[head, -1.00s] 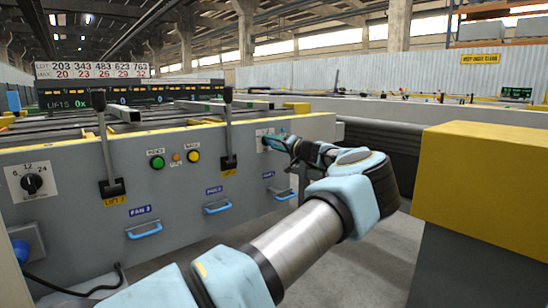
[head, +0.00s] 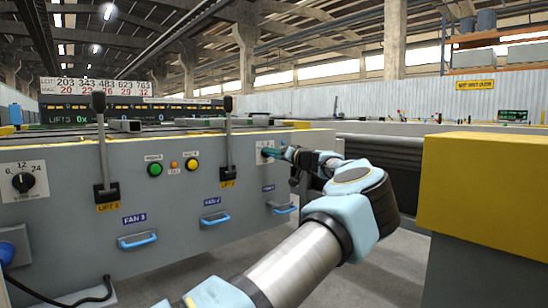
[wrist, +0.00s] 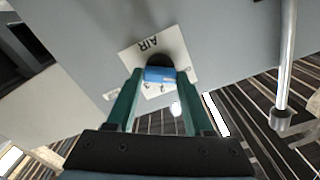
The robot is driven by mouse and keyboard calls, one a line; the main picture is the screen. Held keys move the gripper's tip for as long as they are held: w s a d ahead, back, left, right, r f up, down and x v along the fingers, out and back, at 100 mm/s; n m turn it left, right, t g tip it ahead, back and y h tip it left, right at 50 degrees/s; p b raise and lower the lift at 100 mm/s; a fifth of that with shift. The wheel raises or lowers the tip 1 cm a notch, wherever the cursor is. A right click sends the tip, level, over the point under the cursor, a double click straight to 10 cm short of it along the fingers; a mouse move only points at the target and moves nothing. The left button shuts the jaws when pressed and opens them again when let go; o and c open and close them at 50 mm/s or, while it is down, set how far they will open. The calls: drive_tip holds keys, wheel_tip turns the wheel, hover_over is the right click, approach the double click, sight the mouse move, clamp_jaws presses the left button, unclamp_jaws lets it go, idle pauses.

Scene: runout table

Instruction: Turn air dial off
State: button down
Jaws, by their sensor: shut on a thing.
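The air dial (wrist: 163,62) is a dark round knob on a white plate (wrist: 141,50) marked AIR, on the grey panel. In the wrist view the green fingers of my gripper (wrist: 160,77) close on a blue part at the front of the dial. In the head view my gripper (head: 274,153) reaches the plate (head: 263,148) near the panel's right end. The fingers and arm hide much of the dial there. The dial's exact setting cannot be read.
A black dial (head: 24,184) marked 6, 12, 24 sits at the panel's far left. A lift lever (head: 229,140), a green button (head: 155,170) and blue fan handles (head: 215,219) lie left of my gripper. A yellow-topped block (head: 487,185) stands to the right.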

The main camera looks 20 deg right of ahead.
drive_tip(key=shift+f, duration=0.1)
drive_tip(key=shift+c, duration=1.4)
unclamp_jaws()
drive_tip(key=shift+s+d, duration=0.1)
drive_tip(key=p+v, duration=0.2)
drive_tip(key=v, duration=0.8)
drive_tip(key=shift+s, duration=0.25)
drive_tip(key=shift+d, duration=0.15)
